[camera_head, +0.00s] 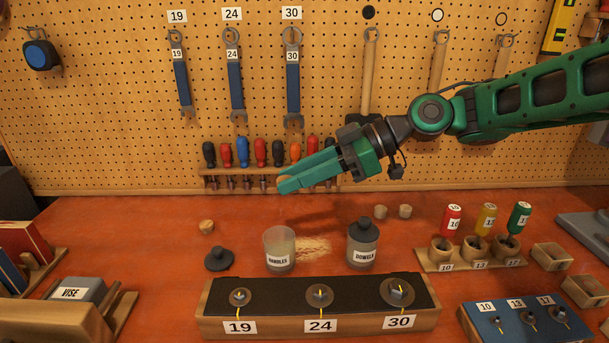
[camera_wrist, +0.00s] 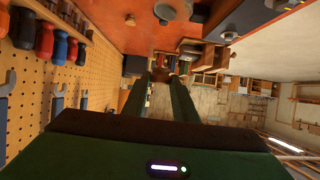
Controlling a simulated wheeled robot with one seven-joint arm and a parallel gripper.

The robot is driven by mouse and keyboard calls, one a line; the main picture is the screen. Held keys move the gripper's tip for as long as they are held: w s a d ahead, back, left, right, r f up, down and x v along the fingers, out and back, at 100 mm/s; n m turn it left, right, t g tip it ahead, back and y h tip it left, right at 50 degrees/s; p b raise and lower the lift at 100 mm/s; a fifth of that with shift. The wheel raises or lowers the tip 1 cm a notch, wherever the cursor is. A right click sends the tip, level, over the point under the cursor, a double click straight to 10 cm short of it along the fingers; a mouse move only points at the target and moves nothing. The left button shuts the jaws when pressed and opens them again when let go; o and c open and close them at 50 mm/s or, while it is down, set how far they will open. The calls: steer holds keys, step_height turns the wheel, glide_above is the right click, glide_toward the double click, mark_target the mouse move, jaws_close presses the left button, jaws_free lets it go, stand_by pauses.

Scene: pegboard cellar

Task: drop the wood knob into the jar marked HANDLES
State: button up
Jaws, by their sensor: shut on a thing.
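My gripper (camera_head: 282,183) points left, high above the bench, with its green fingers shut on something. What they hold is not clear; a small brown patch shows at the fingertips (camera_wrist: 164,72) in the wrist view. The clear jar marked HANDLES (camera_head: 279,250) stands open on the red bench, below the fingertips and apart from them. Its dark lid (camera_head: 219,259) lies to its left. A small tan wooden piece, knob-like (camera_head: 206,227), lies on the bench farther back and left.
A lidded jar marked DOWELS (camera_head: 363,241) stands to the right of the open jar, with two small wooden pieces (camera_head: 392,211) behind it. Screwdrivers (camera_head: 260,153) hang in a rack on the pegboard behind my gripper.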

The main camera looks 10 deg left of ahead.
steer(key=shift+f, duration=0.1)
stand_by(0.3)
steer(key=shift+s+a+f, duration=0.1)
steer(key=shift+f, duration=2.85)
steer(key=o, duration=1.1)
steer(key=v, duration=1.1)
steer(key=shift+f, duration=0.1)
